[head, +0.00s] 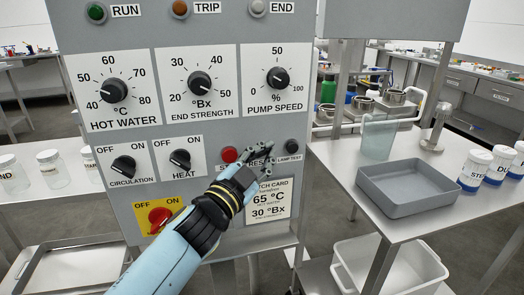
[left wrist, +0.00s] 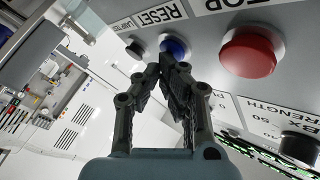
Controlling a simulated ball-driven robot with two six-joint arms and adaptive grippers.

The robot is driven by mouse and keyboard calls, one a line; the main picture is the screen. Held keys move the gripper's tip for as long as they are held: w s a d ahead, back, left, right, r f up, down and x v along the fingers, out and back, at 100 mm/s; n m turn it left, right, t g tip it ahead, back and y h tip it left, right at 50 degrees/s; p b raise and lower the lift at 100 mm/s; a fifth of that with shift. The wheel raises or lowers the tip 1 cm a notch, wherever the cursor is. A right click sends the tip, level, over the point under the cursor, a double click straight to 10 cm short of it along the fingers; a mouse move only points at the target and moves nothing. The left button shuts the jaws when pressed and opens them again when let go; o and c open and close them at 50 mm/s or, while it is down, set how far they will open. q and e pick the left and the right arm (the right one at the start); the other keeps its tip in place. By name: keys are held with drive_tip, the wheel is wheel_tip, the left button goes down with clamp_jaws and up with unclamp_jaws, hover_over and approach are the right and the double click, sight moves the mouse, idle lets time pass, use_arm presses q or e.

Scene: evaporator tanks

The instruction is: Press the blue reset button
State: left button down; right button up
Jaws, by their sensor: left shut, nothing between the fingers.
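The blue reset button (left wrist: 173,46) sits on the grey control panel under the RESET label (left wrist: 162,16) in the left wrist view. My left gripper (left wrist: 167,65) is shut and empty, with its fingertips right at the lower edge of the button. I cannot tell whether they touch it. In the head view my left gripper (head: 262,152) is in front of the lower panel and hides the blue button and part of the RESET label. My right gripper is not in view.
The red stop button (head: 229,154) is just left of my gripper and the black lamp test button (head: 291,146) just right. Switch knobs and a red-and-yellow main switch (head: 160,217) are lower left. A grey tray (head: 408,207) stands on the right table.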

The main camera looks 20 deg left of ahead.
use_arm(q)
drive_tip(key=shift+w, duration=0.1)
idle(0.3)
drive_tip(key=shift+s+d+f, duration=0.1)
drive_tip(key=shift+s, duration=0.2)
drive_tip(key=s+d+p, duration=0.2)
drive_tip(key=s+d, duration=0.1)
drive_tip(key=s, duration=0.2)
drive_tip(key=shift+d, duration=0.2)
idle(0.6)
